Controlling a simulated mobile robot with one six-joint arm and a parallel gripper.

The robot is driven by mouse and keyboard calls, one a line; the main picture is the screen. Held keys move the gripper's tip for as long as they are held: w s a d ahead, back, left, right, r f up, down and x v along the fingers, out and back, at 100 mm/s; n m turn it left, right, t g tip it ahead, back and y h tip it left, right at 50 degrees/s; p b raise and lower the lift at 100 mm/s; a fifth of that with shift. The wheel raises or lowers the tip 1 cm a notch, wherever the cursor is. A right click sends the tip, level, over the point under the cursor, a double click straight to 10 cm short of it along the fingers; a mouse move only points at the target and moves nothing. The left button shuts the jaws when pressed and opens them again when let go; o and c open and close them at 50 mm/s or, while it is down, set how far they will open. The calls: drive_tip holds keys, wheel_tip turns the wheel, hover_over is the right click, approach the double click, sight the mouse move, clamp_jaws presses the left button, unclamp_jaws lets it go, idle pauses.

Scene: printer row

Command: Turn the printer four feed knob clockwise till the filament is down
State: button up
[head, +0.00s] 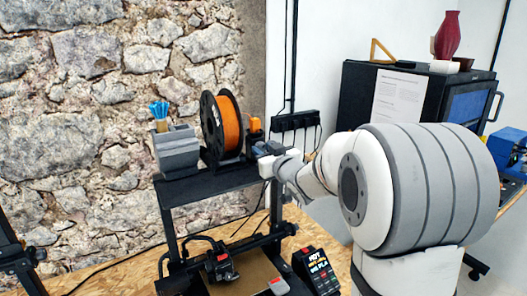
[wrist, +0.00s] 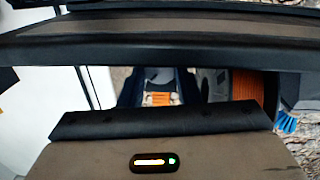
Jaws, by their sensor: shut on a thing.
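The printer (head: 215,183) stands on the wooden bench, with a black spool of orange filament (head: 231,125) on its top. An orange feeder part (head: 254,125) shows right of the spool. My gripper (head: 260,149) is at the right end of the top bar, just below that part, and is shut on what appears to be the feed knob. The knob is hidden in the head view. The knob's angle and the filament's end cannot be made out.
A grey box (head: 176,150) with a cup of blue items stands left of the spool. A lit screen (head: 318,268) reading HOT and PLA stands at the printer's front right. A black power strip (head: 296,120) hangs on the wall behind. A black enclosure stands at the right.

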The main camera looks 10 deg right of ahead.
drive_tip(key=m+p, duration=0.1)
drive_tip(key=m, duration=0.2)
drive_tip(key=shift+r, duration=0.1)
drive_tip(key=shift+m+p, duration=0.6)
drive_tip(key=shift+m, duration=0.6)
drive_tip(key=o, duration=1)
drive_tip(key=shift+b+v, duration=0.95)
drive_tip(key=shift+v, duration=3)
drive_tip(key=shift+d, duration=0.1)
